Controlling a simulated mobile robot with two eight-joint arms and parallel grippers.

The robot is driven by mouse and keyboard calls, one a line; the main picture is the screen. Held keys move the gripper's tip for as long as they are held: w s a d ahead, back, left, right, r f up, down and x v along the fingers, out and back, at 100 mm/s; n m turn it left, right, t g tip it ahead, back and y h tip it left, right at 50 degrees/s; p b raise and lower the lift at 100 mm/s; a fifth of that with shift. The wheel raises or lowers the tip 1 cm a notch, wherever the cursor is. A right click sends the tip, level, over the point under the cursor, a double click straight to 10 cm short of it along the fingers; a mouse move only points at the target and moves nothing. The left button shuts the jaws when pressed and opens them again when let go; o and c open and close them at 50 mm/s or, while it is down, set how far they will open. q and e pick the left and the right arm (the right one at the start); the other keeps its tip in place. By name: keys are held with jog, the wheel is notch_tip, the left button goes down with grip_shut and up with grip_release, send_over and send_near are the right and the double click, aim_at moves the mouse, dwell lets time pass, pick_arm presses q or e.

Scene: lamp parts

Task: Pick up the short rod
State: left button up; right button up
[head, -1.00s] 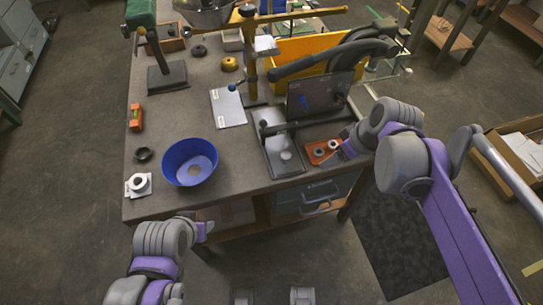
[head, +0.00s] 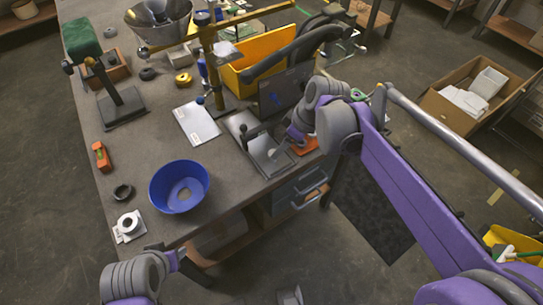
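I cannot make out the short rod with certainty. A dark rod-like piece (head: 256,131) shows at the grey metal plate (head: 262,160) near the table's right front edge, but I cannot tell if it is the one. My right gripper (head: 277,153) points down and left over the right part of this plate, beside a red-orange block (head: 307,146) that my arm partly hides. Its fingers are too small to show whether they are open or hold something. My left gripper (head: 178,260) is low, just off the table's front edge; its fingers are unclear.
A blue bowl (head: 165,190), a white ringed part (head: 128,224) and a black ring (head: 122,192) stand at the front left. A white sheet (head: 197,123) lies mid-table. A brass-coloured stand (head: 212,65) and yellow bin (head: 255,68) fill the back. Free table shows around the bowl.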

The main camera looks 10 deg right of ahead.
jog(key=x, duration=0.7)
jog(key=shift+w+a+f+b, duration=0.25)
jog(key=shift+b, duration=0.05)
jog(key=shift+c, duration=0.3)
grip_shut()
